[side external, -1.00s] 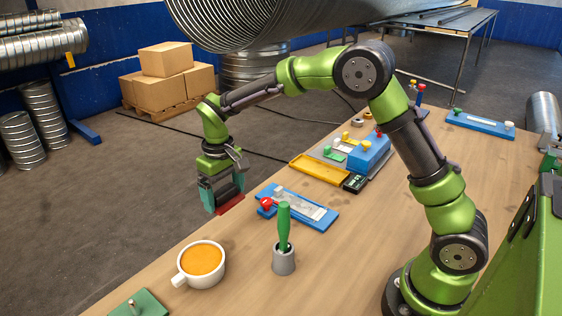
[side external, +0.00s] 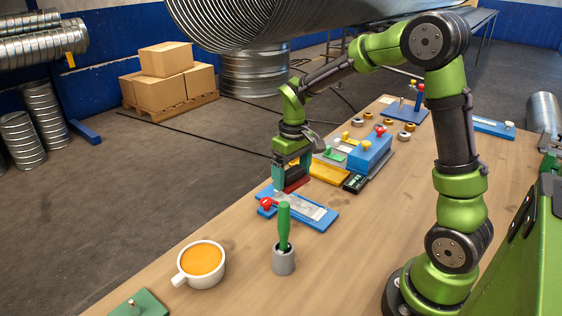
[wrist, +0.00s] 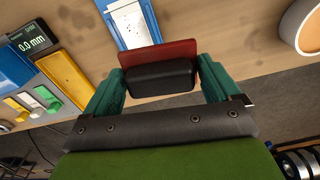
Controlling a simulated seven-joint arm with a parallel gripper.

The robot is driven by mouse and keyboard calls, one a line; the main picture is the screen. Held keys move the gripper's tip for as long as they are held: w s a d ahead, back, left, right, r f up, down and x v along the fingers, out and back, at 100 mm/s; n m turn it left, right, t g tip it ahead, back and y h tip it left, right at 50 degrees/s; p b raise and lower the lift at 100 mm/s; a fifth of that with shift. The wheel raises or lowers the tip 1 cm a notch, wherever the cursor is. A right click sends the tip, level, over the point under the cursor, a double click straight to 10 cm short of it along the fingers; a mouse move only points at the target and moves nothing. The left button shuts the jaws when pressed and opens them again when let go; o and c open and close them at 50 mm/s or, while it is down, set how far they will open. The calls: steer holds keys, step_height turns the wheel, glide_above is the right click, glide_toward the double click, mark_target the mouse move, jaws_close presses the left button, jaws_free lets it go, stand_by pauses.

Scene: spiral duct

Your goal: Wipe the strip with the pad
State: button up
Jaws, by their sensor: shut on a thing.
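My gripper (side external: 291,174) is shut on the pad, a dark block with a red underside (side external: 297,184). In the wrist view the dark block (wrist: 160,79) sits between the two teal fingers, with its red part (wrist: 158,54) beyond it. The strip (side external: 310,211) is a pale, greyish band along a blue board (side external: 324,222) on the table. In the wrist view the strip (wrist: 130,24) runs away from the pad, and the pad hides the board's near end. The pad is over or just behind the board's far edge; it looks raised, and I see no clear contact.
A red knob (side external: 267,203) stands at the board's left end. A green-handled tool in a grey holder (side external: 283,262) and a mug (side external: 203,262) stand nearer the camera. A yellow tray (side external: 329,172), a dark gauge (side external: 355,183) and a blue block (side external: 370,152) lie behind the board.

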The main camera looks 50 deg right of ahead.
steer(key=s+f, duration=0.1)
steer(key=s, duration=0.2)
steer(key=n, duration=0.1)
glide_above(303, 217)
steer(key=shift+w+d+f, duration=0.1)
steer(key=shift+f, duration=1.75)
steer(key=shift+d+f, duration=0.1)
steer(key=shift+f, duration=1.75)
steer(key=shift+d+f, duration=0.4)
steer(key=shift+f, duration=0.2)
steer(key=shift+c, duration=0.3)
steer(key=shift+d+f, duration=0.1)
steer(key=shift+d, duration=2.55)
steer(key=shift+a, duration=3.1)
steer(key=shift+r, duration=4.05)
